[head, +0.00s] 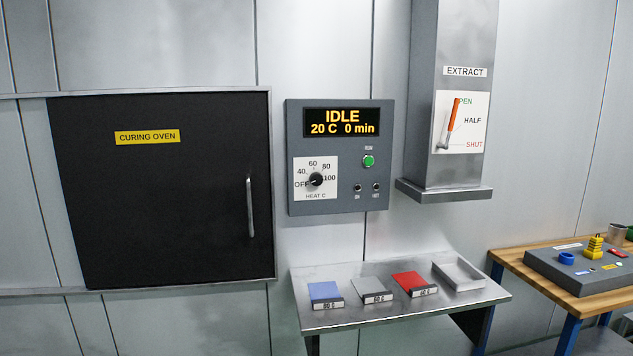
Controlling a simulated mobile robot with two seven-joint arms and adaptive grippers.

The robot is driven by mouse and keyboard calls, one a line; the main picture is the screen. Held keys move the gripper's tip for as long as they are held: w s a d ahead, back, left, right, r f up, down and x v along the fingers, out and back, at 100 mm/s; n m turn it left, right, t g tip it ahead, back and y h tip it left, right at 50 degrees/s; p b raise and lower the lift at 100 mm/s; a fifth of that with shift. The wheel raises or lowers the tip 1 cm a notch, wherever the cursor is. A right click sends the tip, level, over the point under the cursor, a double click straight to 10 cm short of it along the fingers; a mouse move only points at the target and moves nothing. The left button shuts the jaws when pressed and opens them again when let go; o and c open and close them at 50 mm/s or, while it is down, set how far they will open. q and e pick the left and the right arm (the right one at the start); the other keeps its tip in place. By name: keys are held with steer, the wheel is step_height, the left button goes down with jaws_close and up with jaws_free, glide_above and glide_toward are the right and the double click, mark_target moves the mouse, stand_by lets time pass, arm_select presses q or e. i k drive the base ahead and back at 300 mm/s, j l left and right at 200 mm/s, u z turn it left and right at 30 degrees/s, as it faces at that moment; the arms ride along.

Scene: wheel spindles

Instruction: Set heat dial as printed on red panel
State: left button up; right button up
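The heat dial (316,180) is a black round knob on a white plate, on the grey control box beside the oven. Its marks read OFF, 40, 60, 80 and 100, with HEAT C below. The knob's pointer seems to be toward OFF, but it is small. The display (342,122) reads IDLE, 20 C, 0 min. The red panel (413,281) lies on the metal table, between a grey panel and an empty-looking tray. Its front edge carries a printed label too small to read surely. Neither of my grippers is in view.
The curing oven's black door (160,200) is closed, at left. A blue panel (325,292) and a grey panel (371,288) lie on the metal table (400,311). The extract duct (445,192) juts out above it. A wooden bench (575,304) stands at right.

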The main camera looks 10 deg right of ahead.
mark_target(315, 179)
steer(key=z, duration=0.4)
steer(key=i+j+z, duration=0.1)
steer(key=z, duration=0.3)
steer(key=j+z, duration=0.2)
steer(key=z, duration=0.15)
steer(key=j+z, duration=0.1)
steer(key=z, duration=0.3)
steer(key=j+z, duration=0.3)
steer(key=j, duration=0.25)
steer(key=j+z, duration=0.35)
steer(key=j, duration=0.15)
